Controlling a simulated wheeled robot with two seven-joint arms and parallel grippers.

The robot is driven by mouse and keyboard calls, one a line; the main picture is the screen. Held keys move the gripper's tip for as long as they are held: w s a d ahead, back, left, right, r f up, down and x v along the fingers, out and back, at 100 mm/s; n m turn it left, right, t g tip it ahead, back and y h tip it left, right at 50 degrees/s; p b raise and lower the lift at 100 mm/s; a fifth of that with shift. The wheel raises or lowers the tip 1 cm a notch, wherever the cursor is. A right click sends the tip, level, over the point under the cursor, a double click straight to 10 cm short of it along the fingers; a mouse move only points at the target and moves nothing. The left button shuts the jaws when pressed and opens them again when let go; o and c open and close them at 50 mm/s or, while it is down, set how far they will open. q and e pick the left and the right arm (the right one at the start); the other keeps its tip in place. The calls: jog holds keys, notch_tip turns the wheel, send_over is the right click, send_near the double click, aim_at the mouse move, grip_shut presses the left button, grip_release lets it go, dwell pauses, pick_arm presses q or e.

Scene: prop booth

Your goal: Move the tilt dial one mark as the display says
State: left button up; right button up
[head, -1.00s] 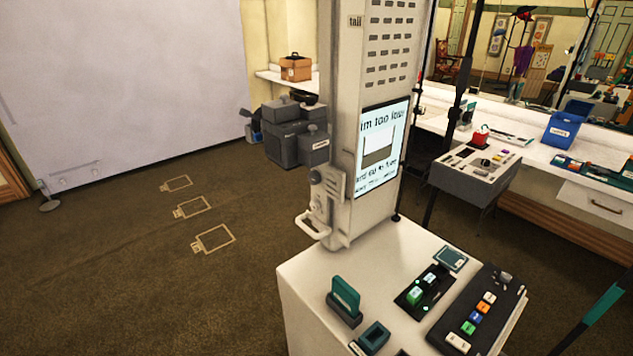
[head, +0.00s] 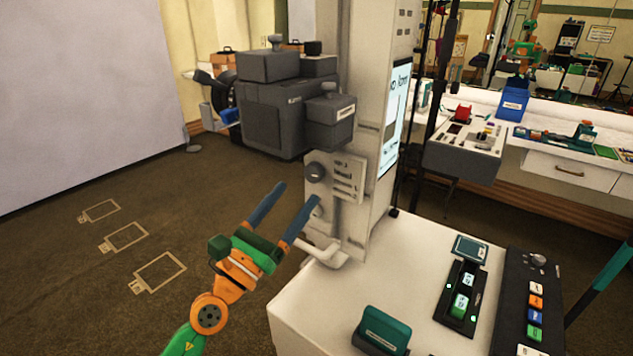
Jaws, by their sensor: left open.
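The dial plate (head: 338,178) is on the side of the pale column, with a dark round knob (head: 316,172) at its upper left and marks beside it. A second, smaller knob sits lower, partly behind a finger. My left gripper (head: 297,192) is open and empty, its two blue fingers pointing up toward the dial plate. The right finger overlaps the plate's lower edge in the picture; I cannot tell whether it touches. My right gripper is not in view.
A grey camera-like unit (head: 275,115) juts out above the dial plate. A pale handle (head: 322,252) sticks out below it. The white desk (head: 320,305) carries a green-topped block (head: 382,330) and a button panel (head: 530,290). The floor at left is clear, with taped outlines.

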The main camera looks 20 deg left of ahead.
aim_at(311, 176)
pick_arm(q)
jog(key=x, duration=0.4)
jog(key=shift+w+d+r, duration=0.1)
jog(key=shift+d+r, duration=0.05)
jog(key=shift+d, duration=0.1)
jog(key=shift+w, duration=0.2)
jog(key=c, duration=1.2)
jog(key=n+y+p, duration=0.1)
jog(key=n+p, duration=0.1)
jog(key=n+y+p, duration=0.1)
jog(key=n+p, duration=0.1)
jog(key=shift+s+d+r+n+p, duration=0.1)
jog(key=shift+r+n+p, duration=0.3)
grip_shut()
jog(key=shift+f+n+y, duration=0.2)
jog(key=shift+n+y, duration=0.2)
jog(key=shift+n, duration=0.1)
jog(key=shift+f, duration=0.2)
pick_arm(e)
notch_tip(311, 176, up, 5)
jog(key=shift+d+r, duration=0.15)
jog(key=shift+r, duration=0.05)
pick_arm(q)
jog(key=o, duration=1.2)
grip_release()
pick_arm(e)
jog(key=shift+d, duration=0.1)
